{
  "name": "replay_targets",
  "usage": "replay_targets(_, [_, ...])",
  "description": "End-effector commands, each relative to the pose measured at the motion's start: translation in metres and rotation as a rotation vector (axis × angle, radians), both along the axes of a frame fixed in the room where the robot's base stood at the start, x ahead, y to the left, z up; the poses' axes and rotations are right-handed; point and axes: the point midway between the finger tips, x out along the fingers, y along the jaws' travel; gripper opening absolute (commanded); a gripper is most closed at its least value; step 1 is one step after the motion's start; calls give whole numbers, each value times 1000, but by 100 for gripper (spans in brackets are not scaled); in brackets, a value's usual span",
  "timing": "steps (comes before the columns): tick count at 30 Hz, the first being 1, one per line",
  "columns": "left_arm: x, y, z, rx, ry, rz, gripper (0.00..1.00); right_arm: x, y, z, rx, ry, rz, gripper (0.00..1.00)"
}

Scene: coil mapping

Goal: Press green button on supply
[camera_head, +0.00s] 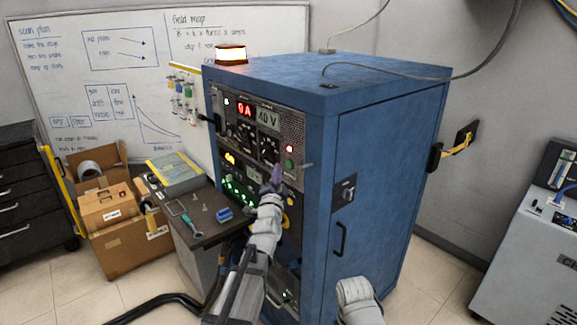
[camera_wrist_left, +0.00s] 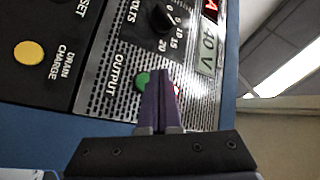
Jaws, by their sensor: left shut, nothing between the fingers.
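The supply (camera_head: 258,130) is the top panel in the blue cabinet, with a red "0 A" display and a "40 V" display. Its green button (camera_head: 289,163) is at the panel's lower right, below a red light. In the left wrist view the green button (camera_wrist_left: 141,81) is by the word OUTPUT, partly covered by my fingers. My left gripper (camera_head: 277,174) is shut and empty, its purple fingertips just below and left of the button. In the left wrist view its tips (camera_wrist_left: 160,80) overlap the button's edge; I cannot tell whether they touch. My right gripper is out of view.
A yellow DRAIN CHARGE button (camera_wrist_left: 29,52) is on the neighbouring panel. A small table (camera_head: 190,236) with tools stands left of the cabinet (camera_head: 375,150). Cardboard boxes (camera_head: 125,240) are farther left. A grey machine (camera_head: 525,255) stands at the right.

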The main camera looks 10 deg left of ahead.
Motion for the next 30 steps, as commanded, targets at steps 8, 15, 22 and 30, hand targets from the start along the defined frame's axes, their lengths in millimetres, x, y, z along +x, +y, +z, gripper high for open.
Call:
replay_targets(8, [10, -8, 0, 0, 0, 0, 0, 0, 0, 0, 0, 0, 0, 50])
replay_targets(15, [10, -8, 0, 0, 0, 0, 0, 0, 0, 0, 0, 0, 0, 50])
replay_targets(22, [10, -8, 0, 0, 0, 0, 0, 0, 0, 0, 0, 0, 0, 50])
replay_targets(30, [10, -8, 0, 0, 0, 0, 0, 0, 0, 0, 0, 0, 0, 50])
